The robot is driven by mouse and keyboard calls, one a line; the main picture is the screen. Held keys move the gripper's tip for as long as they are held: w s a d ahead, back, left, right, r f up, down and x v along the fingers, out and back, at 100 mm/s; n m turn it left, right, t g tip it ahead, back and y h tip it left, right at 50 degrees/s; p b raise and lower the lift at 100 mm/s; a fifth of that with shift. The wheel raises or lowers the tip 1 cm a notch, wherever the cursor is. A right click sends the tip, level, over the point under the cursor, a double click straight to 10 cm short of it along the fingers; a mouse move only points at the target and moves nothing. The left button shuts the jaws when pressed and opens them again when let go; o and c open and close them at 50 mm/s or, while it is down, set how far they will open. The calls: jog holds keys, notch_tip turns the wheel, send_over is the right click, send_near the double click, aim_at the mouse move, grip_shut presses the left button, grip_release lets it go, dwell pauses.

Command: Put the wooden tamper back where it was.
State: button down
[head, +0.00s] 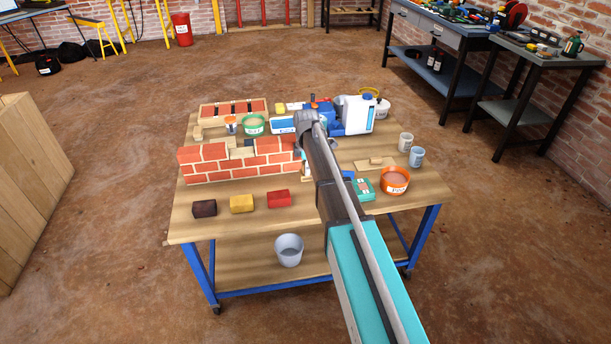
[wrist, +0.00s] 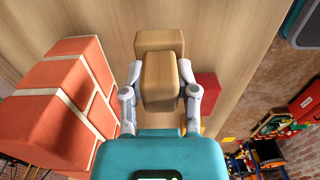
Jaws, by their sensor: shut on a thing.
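In the wrist view, the wooden tamper (wrist: 160,78) is a light-brown block with a second wooden part beyond it. My gripper (wrist: 160,95) is shut on it, with one finger on each side. Bare wooden table top shows beyond the tamper; I cannot tell whether the tamper touches it. In the head view, my arm hides most of the gripper and the tamper, just right of the small brick wall (head: 240,168). The wall also shows close on the left in the wrist view (wrist: 55,115).
Dark, yellow and red blocks (head: 278,198) lie along the front of the table (head: 240,225). Right of my arm are an orange tub (head: 394,181), a flat wooden piece (head: 375,163) and two cups (head: 417,157). Containers and a blue-white machine (head: 352,115) crowd the back.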

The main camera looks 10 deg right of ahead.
jog(key=shift+w+a+f+b, duration=0.1)
jog(key=shift+w+f+b, duration=0.35)
jog(key=shift+f+b, duration=0.15)
jog(key=shift+s+f+b, duration=0.1)
jog(key=shift+f+b, duration=1.15)
jog(key=shift+f, duration=0.1)
jog(key=shift+f, duration=0.2)
jog(key=shift+c, duration=1.9)
grip_release()
jog(key=shift+r, duration=0.1)
jog(key=shift+r, duration=0.15)
notch_tip(320, 180, up, 12)
jog(key=p, duration=1.2)
jog(key=shift+s, duration=0.1)
